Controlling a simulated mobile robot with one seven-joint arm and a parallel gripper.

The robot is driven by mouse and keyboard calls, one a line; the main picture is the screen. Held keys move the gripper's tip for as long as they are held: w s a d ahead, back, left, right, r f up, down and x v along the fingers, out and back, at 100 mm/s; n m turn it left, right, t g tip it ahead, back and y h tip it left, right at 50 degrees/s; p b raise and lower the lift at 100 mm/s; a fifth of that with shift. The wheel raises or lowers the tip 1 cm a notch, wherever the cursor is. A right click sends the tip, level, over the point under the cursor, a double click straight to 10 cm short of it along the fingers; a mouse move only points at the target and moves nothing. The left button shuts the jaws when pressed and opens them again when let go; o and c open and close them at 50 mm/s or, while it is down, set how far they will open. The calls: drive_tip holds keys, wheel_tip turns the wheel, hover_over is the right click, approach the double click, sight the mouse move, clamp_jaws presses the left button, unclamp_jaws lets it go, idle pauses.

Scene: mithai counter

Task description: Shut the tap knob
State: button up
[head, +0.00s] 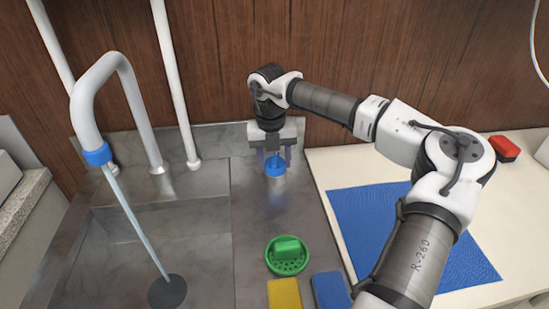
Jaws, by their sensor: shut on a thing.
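The tap (112,78) is a white gooseneck with a blue collar at its mouth, over the steel sink at the left. A stream of water (137,220) runs from it down to the dark drain (167,291). The blue tap knob (275,165) sits on a short metal base on the steel counter, right of the sink. My gripper (275,158) points down from above and is shut on the knob. The gripper's fingers stand on both sides of it, and its upper part is partly hidden by them.
A blue mat (375,225) covers the pale counter at right. A red object (504,149) lies at the far right. White pipes (176,85) stand behind the sink.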

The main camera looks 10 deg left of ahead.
sight(271, 163)
drive_tip(key=shift+f+n+b, duration=0.2)
drive_tip(key=shift+n+b, duration=0.5)
drive_tip(key=shift+b, duration=0.1)
drive_tip(key=shift+r+n+b, duration=0.2)
drive_tip(key=shift+n+b, duration=0.25)
drive_tip(key=shift+n, duration=0.65)
drive_tip(key=o, duration=1)
drive_tip(key=shift+c, duration=0.2)
drive_tip(key=shift+r, duration=0.1)
wheel_tip(271, 163, up, 14)
drive_tip(key=b, duration=0.1)
drive_tip(key=shift+s+a+f+b, duration=0.2)
drive_tip(key=shift+s+a+b, duration=0.1)
drive_tip(key=shift+a+b, duration=0.1)
